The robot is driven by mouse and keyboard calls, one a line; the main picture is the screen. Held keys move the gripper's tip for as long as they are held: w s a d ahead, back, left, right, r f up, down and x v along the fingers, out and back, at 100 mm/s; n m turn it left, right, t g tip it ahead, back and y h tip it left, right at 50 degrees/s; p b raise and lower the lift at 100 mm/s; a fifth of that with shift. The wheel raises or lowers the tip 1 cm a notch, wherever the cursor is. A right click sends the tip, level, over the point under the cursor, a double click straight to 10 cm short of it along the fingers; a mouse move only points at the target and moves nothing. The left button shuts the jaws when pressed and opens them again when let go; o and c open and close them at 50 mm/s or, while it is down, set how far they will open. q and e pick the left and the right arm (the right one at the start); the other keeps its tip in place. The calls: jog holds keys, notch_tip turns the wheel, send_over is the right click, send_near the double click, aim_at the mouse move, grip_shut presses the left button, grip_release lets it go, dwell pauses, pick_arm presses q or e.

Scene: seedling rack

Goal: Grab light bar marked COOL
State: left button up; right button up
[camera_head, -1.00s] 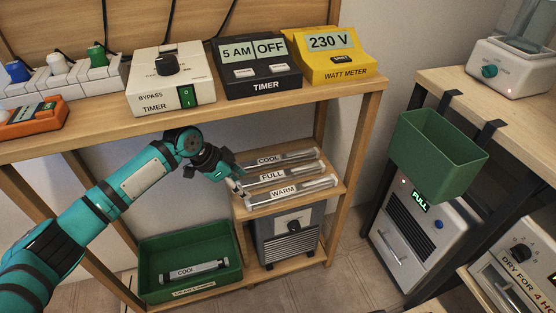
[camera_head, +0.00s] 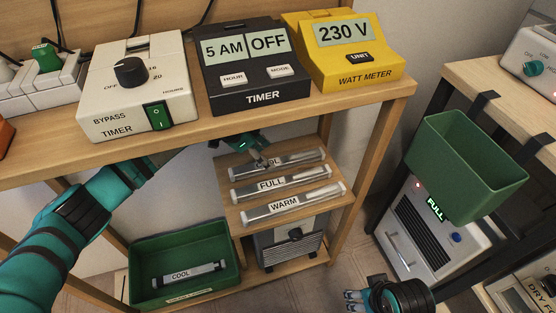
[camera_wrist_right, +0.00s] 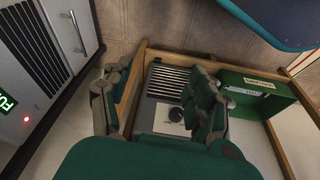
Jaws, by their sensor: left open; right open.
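A light bar marked COOL (camera_head: 304,157) lies at the back of the small wooden shelf, its label partly hidden by my left gripper (camera_head: 261,162). That gripper is open above the bar; I cannot tell whether it touches. Bars marked FULL (camera_head: 310,179) and WARM (camera_head: 315,198) lie in front of it. Another bar marked COOL (camera_head: 207,269) lies in the green bin (camera_head: 233,262) on the bottom shelf. My right gripper (camera_head: 358,301) shows at the lower edge, away from the bars. In the right wrist view, the right gripper (camera_wrist_right: 160,92) is open and empty.
The upper board holds a bypass timer (camera_head: 105,103), a black timer (camera_head: 255,97) and a yellow watt meter (camera_head: 375,74), above my left gripper. A grey unit (camera_head: 305,251) stands below the bars. A green box (camera_head: 470,185) hangs from the right bench.

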aim_at(277, 161)
pick_arm(q)
jog(key=x, duration=0.2)
jog(key=b+x, duration=0.1)
jog(key=x, duration=0.1)
jog(key=shift+w+d, duration=0.15)
jog(key=shift+d, duration=0.3)
jog(key=shift+w+d+f, duration=0.1)
jog(key=shift+d+f, duration=0.1)
jog(key=shift+f, duration=0.15)
pick_arm(e)
jog(key=v, duration=0.3)
jog(key=shift+r, duration=0.1)
pick_arm(q)
grip_shut()
